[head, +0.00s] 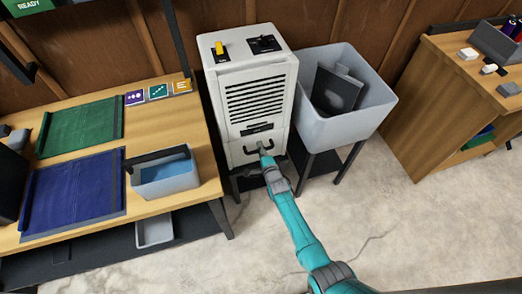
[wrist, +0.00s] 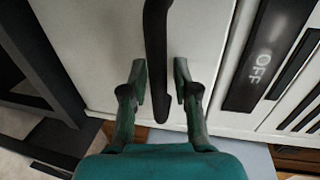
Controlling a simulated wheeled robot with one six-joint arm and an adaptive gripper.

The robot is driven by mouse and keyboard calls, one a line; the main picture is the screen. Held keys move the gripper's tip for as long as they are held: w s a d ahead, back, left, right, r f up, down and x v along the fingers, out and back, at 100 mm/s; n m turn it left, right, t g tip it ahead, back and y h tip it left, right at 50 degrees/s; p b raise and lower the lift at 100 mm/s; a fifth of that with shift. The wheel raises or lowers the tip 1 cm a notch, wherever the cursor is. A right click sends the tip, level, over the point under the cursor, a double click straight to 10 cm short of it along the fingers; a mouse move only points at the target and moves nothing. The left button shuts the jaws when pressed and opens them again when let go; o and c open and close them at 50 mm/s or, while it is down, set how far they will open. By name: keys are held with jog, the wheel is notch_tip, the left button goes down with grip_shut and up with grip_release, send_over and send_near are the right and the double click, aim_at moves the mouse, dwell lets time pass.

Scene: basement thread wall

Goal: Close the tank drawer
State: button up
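The tank drawer (head: 238,156) is the white lower front of a tall white dehumidifier (head: 291,88). How far it stands out, if at all, is hard to tell. It carries a black bar handle (head: 248,151). My gripper (head: 264,156) is at the handle in the head view, where its fingers are too small to read. In the wrist view the drawer front (wrist: 90,45) fills the upper left, and the handle (wrist: 156,35) runs between the spread fingers of my gripper (wrist: 160,68). A gap shows on both sides, so the fingers are not closed on it.
A dark panel marked OFF (wrist: 255,60) is beside the drawer. A wooden bench (head: 178,125) with mats and a grey bin (head: 166,184) stands left. A grey sink (head: 335,130) stands close on the right. The concrete floor (head: 390,220) in front is clear.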

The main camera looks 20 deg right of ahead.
jog(key=shift+s, duration=0.1)
jog(key=v, duration=1.2)
dwell(0.6)
jog(key=s+r+n, duration=0.3)
jog(key=s+n, duration=0.1)
jog(key=s, duration=0.9)
jog(key=s+r+n, duration=0.3)
jog(key=s+n, duration=0.2)
jog(key=s, duration=0.9)
jog(key=s+r+n, duration=0.9)
jog(key=s+r, duration=0.8)
jog(key=r, duration=0.4)
jog(key=shift+a+g, duration=0.2)
jog(key=shift+g, duration=0.2)
